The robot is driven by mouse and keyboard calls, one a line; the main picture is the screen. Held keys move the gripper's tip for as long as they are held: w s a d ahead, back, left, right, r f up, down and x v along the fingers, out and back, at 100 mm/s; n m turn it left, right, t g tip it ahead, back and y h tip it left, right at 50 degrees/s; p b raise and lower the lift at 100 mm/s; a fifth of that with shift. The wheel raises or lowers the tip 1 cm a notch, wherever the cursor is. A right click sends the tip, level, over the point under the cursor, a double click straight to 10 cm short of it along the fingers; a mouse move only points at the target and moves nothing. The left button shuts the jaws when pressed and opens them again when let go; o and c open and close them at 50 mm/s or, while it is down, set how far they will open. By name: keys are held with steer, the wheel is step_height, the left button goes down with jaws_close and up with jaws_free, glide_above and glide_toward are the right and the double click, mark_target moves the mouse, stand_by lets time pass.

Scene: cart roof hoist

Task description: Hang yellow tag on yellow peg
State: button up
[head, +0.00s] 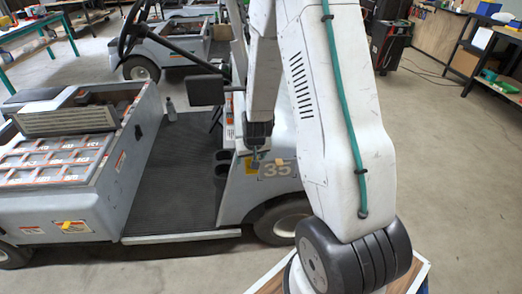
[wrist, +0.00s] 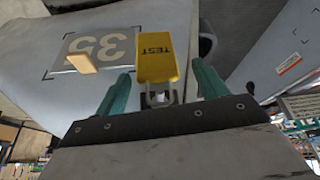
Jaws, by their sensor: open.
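The yellow tag (wrist: 157,58), with the word TEST on it, shows between the two teal fingers of my gripper (wrist: 163,88) in the wrist view. My gripper is open, with a finger on each side of the tag. A grey loop or hook shows at the tag's end nearest my palm. In the head view the tag (head: 250,166) is a small yellow patch below my gripper (head: 256,148), beside the 35 plate. A small yellow peg-like piece (head: 67,225) sticks out on the cart's left panel. What bears the tag is hard to see.
A tan peg (head: 279,162) sticks out by the 35 plate, close to my gripper; it also shows in the wrist view (wrist: 82,63). The grey cart (head: 55,208) has a dark open floor between its two body parts.

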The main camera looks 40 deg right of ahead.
steer(key=shift+d+f, duration=0.1)
steer(key=c, duration=1.2)
steer(key=shift+r, duration=0.4)
steer(key=shift+s, duration=0.1)
steer(key=shift+s+a+r, duration=0.3)
steer(key=shift+s+a, duration=0.4)
steer(key=shift+s, duration=0.25)
steer(key=shift+s+a+r, duration=0.3)
steer(key=shift+s+a, duration=0.35)
steer(key=shift+s, duration=0.25)
steer(key=shift+s+a, duration=0.1)
